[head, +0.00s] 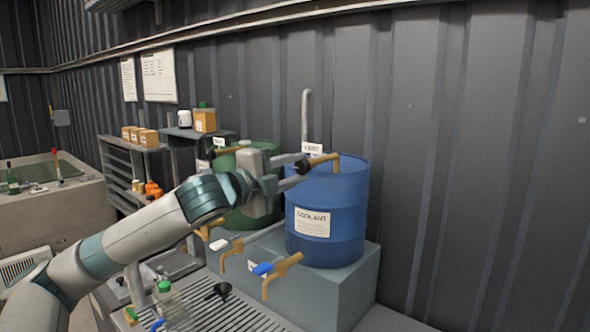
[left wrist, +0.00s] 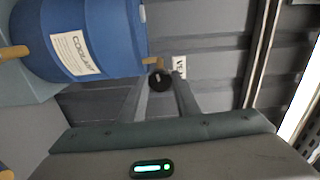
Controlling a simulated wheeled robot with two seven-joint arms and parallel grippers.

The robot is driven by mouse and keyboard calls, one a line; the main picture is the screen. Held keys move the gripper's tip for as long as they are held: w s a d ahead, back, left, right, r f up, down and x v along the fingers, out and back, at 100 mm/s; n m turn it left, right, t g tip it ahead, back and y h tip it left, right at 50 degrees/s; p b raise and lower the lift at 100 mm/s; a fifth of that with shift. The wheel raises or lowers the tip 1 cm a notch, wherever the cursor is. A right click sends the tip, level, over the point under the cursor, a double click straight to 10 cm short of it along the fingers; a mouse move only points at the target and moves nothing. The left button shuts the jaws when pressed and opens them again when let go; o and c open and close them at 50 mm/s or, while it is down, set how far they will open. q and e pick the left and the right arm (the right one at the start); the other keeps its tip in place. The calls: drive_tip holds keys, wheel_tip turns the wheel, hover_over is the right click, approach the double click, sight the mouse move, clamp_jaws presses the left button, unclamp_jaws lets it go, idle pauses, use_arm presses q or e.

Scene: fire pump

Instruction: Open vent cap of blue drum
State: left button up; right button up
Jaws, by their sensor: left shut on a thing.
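The blue drum (head: 328,215) with a white coolant label stands on a grey plinth. It lies sideways at the upper left of the left wrist view (left wrist: 90,35). A small round black vent cap (left wrist: 160,81) sits at the end of a tan pipe (head: 325,159) at the drum's top. My left gripper (head: 302,167) reaches in from the left, its fingers on either side of the cap and shut on it. The fingers partly hide the cap in the head view. A white vent tag (head: 312,149) is just behind. My right gripper is not in view.
A green drum (head: 245,205) stands left of the blue drum, partly behind my arm. Tan taps with a blue handle (head: 263,269) and a white handle stick out in front. A bottle (head: 170,300) and black funnel (head: 218,291) stand on the grating below. The corrugated wall is close behind.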

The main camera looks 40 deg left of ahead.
use_arm(q)
drive_tip(key=n, duration=0.3)
drive_tip(key=shift+f, duration=0.1)
drive_tip(key=shift+n, duration=0.4)
drive_tip(key=o, duration=1)
drive_tip(key=shift+o, duration=0.2)
